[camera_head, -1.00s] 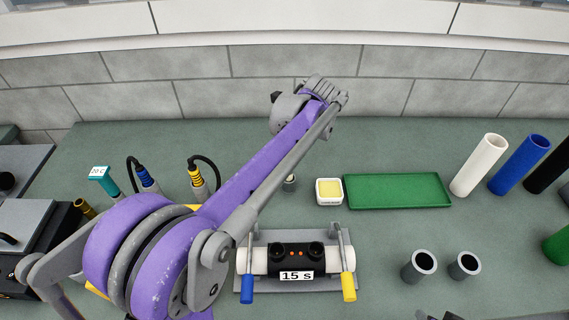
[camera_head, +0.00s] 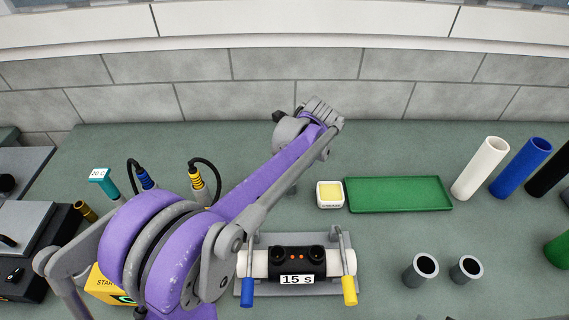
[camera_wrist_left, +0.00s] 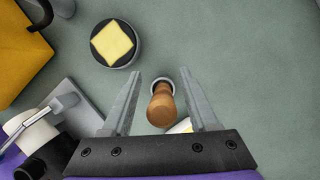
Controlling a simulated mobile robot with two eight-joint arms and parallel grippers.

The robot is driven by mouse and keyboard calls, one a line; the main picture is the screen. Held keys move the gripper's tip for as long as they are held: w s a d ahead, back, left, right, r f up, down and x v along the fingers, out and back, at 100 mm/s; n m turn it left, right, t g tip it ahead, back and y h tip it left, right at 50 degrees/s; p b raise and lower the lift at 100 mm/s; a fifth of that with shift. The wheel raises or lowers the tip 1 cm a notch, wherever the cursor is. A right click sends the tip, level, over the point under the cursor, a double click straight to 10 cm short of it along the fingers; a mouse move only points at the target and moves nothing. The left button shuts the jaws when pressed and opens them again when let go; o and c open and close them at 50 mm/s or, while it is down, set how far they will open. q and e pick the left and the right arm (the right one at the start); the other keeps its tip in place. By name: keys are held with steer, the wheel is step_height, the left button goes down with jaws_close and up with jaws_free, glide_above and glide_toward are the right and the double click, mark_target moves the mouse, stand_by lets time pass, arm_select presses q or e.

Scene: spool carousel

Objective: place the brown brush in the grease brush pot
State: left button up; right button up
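The brown brush (camera_wrist_left: 161,108) shows in the left wrist view as a rounded wooden handle pointing towards the camera. Its far end meets a small grey ring-shaped pot (camera_wrist_left: 169,84); how deep it sits is hidden. My left gripper (camera_wrist_left: 160,76) is open, with one finger on each side of the brush and gaps to both. In the head view my left arm hides this gripper and the brush. I cannot tell which container is the grease brush pot. Dark grey parts at the head view's bottom edge may belong to my right gripper; its fingers cannot be made out.
A round dish with a yellow square (camera_wrist_left: 115,43) is near the left finger. In the head view, a white tub with yellow filling (camera_head: 330,194) stands beside a green tray (camera_head: 398,194). A "15 s" fixture (camera_head: 297,263) and two grey cups (camera_head: 421,269) are nearer.

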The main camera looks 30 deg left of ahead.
arm_select(q)
steer(key=shift+v, duration=3.95)
